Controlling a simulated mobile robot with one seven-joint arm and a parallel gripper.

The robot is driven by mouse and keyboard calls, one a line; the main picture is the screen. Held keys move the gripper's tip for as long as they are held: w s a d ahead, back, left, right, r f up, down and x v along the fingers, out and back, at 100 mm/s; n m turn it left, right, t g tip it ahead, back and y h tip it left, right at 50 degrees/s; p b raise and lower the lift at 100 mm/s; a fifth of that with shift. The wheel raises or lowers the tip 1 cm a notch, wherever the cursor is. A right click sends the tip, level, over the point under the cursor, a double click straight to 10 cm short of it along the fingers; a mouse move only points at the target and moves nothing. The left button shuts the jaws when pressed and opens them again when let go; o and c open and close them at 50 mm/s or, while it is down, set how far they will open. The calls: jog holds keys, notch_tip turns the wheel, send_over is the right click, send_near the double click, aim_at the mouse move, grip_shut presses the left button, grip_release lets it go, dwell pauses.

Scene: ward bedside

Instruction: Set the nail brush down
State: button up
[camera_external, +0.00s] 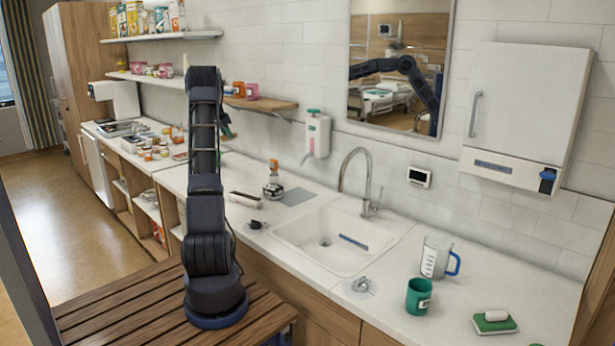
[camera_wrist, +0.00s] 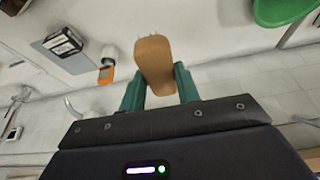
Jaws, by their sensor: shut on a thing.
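The nail brush (camera_wrist: 155,62) is a brown, rounded wooden piece with a few pale bristles showing at its far end. My gripper (camera_wrist: 159,84) has green fingers, shut on the brush from both sides in the wrist view. In the external view my gripper (camera_external: 227,128) shows only in part, behind my upright arm and above the back of the counter. The brush cannot be made out in the external view. The gap between the brush and any surface cannot be told.
A wooden shelf (camera_external: 270,103) and a soap dispenser (camera_external: 316,135) are on the wall. A green rounded thing (camera_wrist: 284,10) is at the wrist view's edge.

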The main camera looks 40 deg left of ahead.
aim_at(224, 140)
jog(key=f, duration=0.2)
jog(key=s+a+f, duration=0.1)
jog(key=shift+s+a+f, duration=0.1)
jog(key=shift+f, duration=0.1)
notch_tip(224, 140, down, 14)
jog(key=shift+f, duration=2.65)
jog(key=shift+f, duration=0.15)
jog(key=o, duration=1)
jog(key=v, duration=1.2)
